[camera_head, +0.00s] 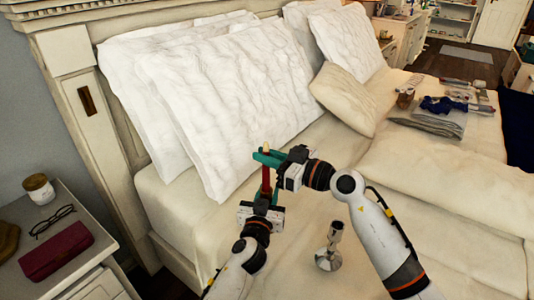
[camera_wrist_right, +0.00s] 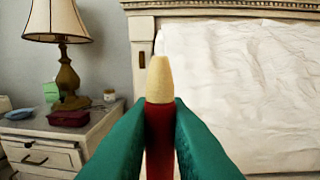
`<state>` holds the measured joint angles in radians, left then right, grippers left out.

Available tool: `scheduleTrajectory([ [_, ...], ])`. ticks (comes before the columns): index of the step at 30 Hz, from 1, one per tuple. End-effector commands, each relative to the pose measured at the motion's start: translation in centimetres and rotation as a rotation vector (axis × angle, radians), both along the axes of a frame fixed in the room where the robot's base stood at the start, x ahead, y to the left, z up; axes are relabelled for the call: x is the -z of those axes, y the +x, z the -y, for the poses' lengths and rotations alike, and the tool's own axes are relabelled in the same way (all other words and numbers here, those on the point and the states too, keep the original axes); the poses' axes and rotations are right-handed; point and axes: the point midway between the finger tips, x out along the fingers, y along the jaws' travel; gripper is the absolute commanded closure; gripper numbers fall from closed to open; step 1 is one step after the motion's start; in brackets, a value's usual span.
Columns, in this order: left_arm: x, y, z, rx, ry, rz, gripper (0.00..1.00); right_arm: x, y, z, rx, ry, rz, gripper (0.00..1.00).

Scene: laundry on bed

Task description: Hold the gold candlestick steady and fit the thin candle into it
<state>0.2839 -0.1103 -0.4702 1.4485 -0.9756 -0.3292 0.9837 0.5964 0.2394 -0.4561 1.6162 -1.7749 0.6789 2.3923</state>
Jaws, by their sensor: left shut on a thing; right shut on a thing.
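A thin red candle (camera_head: 266,178) with a cream tip stands upright above the bed. My right gripper (camera_head: 265,157) has teal fingers and is shut on its upper part, just below the tip. In the right wrist view, the candle (camera_wrist_right: 159,115) sits between both fingers (camera_wrist_right: 160,125). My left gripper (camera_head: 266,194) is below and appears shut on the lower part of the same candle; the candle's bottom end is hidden. A shiny metal candlestick (camera_head: 328,258), looking silver-grey rather than gold, stands on the bed to the right of my left gripper, apart from both grippers.
White pillows (camera_head: 215,110) lean on the headboard behind the grippers. A nightstand (camera_head: 85,262) at left holds a jar (camera_head: 39,190), glasses (camera_head: 53,222) and a red case (camera_head: 57,251). Folded clothes (camera_head: 440,105) lie at the far right. The bed around the candlestick is clear.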

Motion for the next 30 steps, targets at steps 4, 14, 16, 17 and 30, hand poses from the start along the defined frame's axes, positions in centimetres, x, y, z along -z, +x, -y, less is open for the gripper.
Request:
scheduleTrajectory([
  [4,0.0,0.0,0.0,0.000,0.000,-0.001,0.98,0.4,0.0,0.0,0.000,-0.001,-0.001,1.00],
  [14,0.0,0.0,0.0,0.000,0.000,-0.001,0.98,0.8,0.0,0.0,0.001,0.000,0.000,0.62],
  [16,0.0,0.0,0.0,0.000,0.000,-0.001,0.98,0.8,0.0,0.0,0.001,0.000,0.000,0.60],
  [17,0.0,0.0,0.0,0.000,0.000,-0.001,0.98,0.8,0.0,0.0,0.001,0.000,0.000,0.60],
  [30,0.0,0.0,0.0,0.000,0.000,-0.001,0.98,0.9,-1.5,2.6,0.003,-0.003,0.001,0.60],
])
